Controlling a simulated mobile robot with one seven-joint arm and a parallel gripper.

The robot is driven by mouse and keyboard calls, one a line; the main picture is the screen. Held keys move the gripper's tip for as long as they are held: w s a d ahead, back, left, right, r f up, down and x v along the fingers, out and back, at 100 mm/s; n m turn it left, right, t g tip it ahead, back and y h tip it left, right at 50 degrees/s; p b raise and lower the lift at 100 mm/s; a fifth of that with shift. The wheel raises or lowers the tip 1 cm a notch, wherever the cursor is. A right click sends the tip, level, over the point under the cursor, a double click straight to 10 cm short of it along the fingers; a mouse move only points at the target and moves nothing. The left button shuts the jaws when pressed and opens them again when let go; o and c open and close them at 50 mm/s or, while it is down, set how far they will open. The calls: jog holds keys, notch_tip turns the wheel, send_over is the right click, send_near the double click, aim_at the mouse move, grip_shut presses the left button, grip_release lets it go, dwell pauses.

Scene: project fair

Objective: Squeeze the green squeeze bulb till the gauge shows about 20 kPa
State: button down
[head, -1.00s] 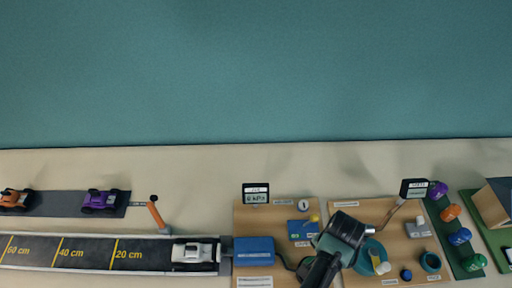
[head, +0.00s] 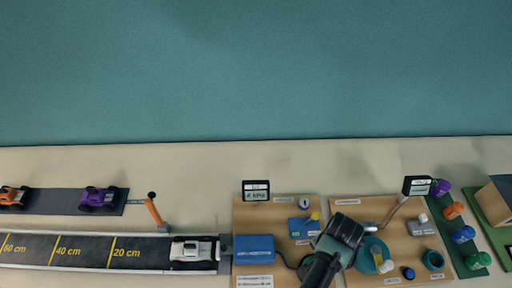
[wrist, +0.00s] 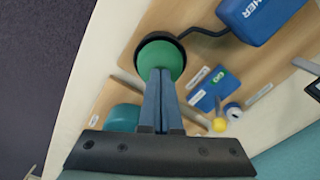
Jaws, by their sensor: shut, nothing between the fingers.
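The green squeeze bulb (wrist: 160,58) sits in a dark round holder on the wooden board in the wrist view, joined by a black hose to a blue box (head: 254,248). My gripper (wrist: 159,74) is shut and empty, its fingertips together over the near part of the bulb. I cannot tell how hard they touch it. In the head view my arm hides most of the bulb. The gauge display (head: 256,190) stands at the back of the board and shows a small kPa reading, perhaps 4, too blurred to be sure.
A white car (head: 192,250) stands on the track (head: 80,252) left of the blue box. A blue plate (wrist: 213,90) with a yellow knob (wrist: 219,125) lies near the bulb. A second board (head: 400,240) with a teal bowl lies to the right.

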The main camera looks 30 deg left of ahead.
jog(key=shift+f, duration=0.45)
jog(key=shift+r, duration=0.2)
jog(key=shift+r+p, duration=1.5)
jog(key=shift+p, duration=0.15)
jog(key=shift+f, duration=0.2)
